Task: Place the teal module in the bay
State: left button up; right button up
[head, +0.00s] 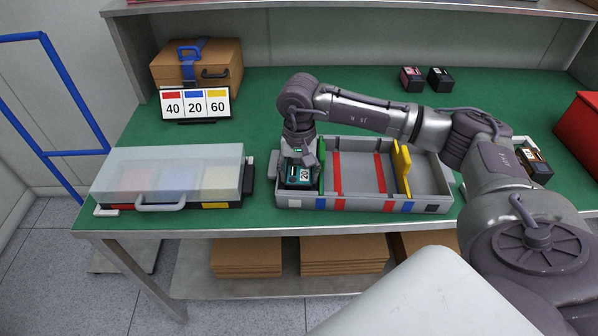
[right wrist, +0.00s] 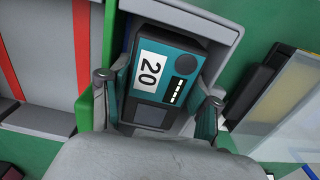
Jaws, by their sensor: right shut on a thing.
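The teal module (head: 299,173), labelled 20, is in the leftmost bay of the grey tray (head: 433,169), left of a green divider (head: 321,165). My right gripper (head: 300,157) reaches down from above and is shut on the module. In the right wrist view, the teal module (right wrist: 160,75) sits between the two fingers (right wrist: 158,100), with the green divider (right wrist: 100,75) close beside one finger. Whether the module rests on the bay floor cannot be told. My left gripper is not in view.
A yellow divider (head: 402,170) stands in the tray's right part; the middle is empty. A clear-lidded case (head: 170,173) stands to the left. A sign reading 40, 20, 60 (head: 195,105) and a brown case (head: 220,62) are behind. Dark modules (head: 440,78) lie at the back.

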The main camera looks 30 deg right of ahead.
aim_at(299, 172)
jog(key=shift+f, duration=0.2)
jog(key=o, duration=1)
jog(key=shift+r, duration=0.15)
jog(key=shift+r, duration=0.25)
notch_tip(299, 172, up, 12)
jog(key=shift+f, duration=0.15)
